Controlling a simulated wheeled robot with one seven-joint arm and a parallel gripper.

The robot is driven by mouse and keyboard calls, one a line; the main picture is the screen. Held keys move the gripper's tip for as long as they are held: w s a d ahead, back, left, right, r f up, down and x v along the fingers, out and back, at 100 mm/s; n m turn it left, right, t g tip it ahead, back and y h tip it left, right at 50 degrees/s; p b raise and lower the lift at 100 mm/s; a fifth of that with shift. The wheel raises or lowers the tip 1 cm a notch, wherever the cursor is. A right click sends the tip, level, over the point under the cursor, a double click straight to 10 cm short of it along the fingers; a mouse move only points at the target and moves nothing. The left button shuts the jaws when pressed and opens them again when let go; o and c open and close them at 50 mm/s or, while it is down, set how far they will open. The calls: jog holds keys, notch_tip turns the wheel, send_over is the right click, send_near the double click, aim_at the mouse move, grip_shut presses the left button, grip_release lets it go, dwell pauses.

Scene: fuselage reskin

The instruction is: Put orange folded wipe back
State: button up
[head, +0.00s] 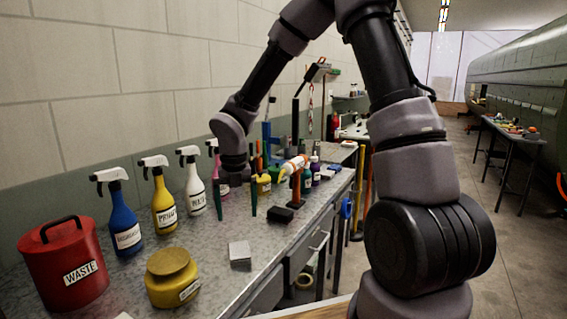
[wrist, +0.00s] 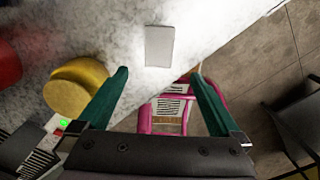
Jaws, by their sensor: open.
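I cannot make out an orange folded wipe in either view.
A red waste can (head: 62,262), a yellow pot (head: 172,278) and several spray bottles, including a blue one (head: 124,222), stand on the bench (head: 215,268). A pink frame (wrist: 147,118) shows below the bench edge.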

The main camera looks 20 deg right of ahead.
jog(key=s+d+r+m+t, duration=0.2)
jog(key=d+r+m, duration=0.4)
jog(key=r+m, duration=0.3)
jog(key=s+d+r+m+t, duration=0.1)
jog(key=s+d+r+m, duration=0.2)
jog(key=d+r+m, duration=0.6)
jog(key=s+d+r+m+t+y, duration=0.1)
jog(key=s+r+m, duration=0.3)
jog(key=m, duration=0.7)
jog(key=s+d+r+m+t+y, duration=0.1)
jog(key=s+d+r+m+t, duration=0.1)
jog(key=s+m, duration=0.4)
jog(key=shift+s+d+r+m+t, duration=0.2)
jog(key=shift+r+m+t, duration=0.4)
jog(key=shift+r+m, duration=1.25)
jog(key=shift+f+m, duration=0.55)
